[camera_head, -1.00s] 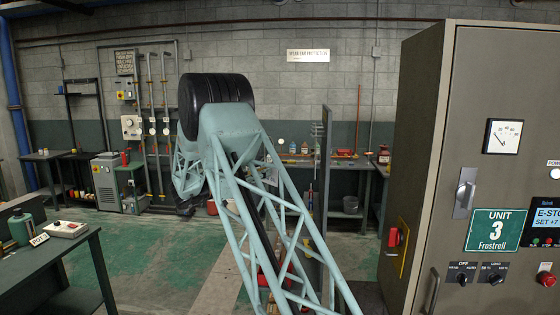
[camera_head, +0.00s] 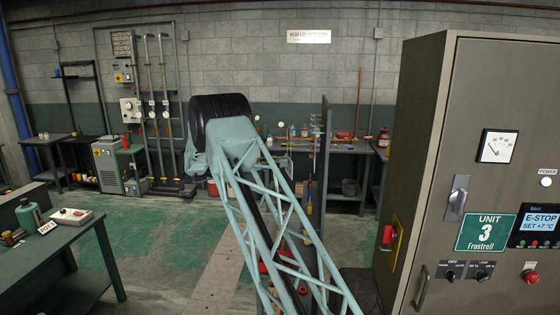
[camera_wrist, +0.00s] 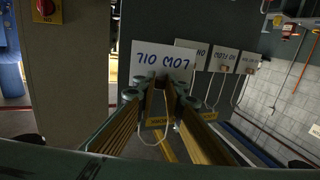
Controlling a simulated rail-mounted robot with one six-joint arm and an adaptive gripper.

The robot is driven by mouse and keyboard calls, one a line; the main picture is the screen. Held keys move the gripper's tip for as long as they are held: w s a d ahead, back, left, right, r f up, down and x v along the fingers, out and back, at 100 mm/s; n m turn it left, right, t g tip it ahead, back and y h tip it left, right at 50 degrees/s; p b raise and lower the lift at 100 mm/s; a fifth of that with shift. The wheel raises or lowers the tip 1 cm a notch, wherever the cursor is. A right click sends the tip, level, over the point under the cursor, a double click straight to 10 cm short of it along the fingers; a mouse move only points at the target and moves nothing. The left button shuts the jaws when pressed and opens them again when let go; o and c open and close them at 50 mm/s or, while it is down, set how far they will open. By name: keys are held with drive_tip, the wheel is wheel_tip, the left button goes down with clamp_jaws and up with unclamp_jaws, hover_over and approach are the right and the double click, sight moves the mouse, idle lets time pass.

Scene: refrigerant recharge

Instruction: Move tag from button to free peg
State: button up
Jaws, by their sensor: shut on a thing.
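In the wrist view my gripper (camera_wrist: 163,88) is shut on a white tag (camera_wrist: 160,60) whose lettering appears upside down, seemingly "LOW OIL". A pale string loop (camera_wrist: 177,128) hangs below it between the fingers. Several other white tags (camera_wrist: 224,65) hang in a row on wires to the right of it; a free peg cannot be made out. The red button (camera_head: 530,277) on the grey cabinet front shows no tag on it in the head view. My gripper is hidden in the head view.
The grey cabinet (camera_head: 420,150) with a red switch (camera_head: 388,234) on its side stands at right; the switch also shows in the wrist view (camera_wrist: 45,8). A thin dark upright panel (camera_head: 323,150) stands left of it. A workbench (camera_head: 60,245) is at left.

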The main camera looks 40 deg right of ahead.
drive_tip(key=shift+s+d, duration=0.15)
idle(0.5)
drive_tip(key=s+d+f+b, duration=0.1)
drive_tip(key=s+d+b, duration=0.2)
drive_tip(key=s+d, duration=0.3)
drive_tip(key=shift+x, duration=0.85)
idle(1.4)
drive_tip(key=shift+f, duration=0.1)
idle(0.5)
drive_tip(key=o, duration=0.9)
drive_tip(key=shift+a, duration=0.1)
drive_tip(key=shift+v, duration=5.95)
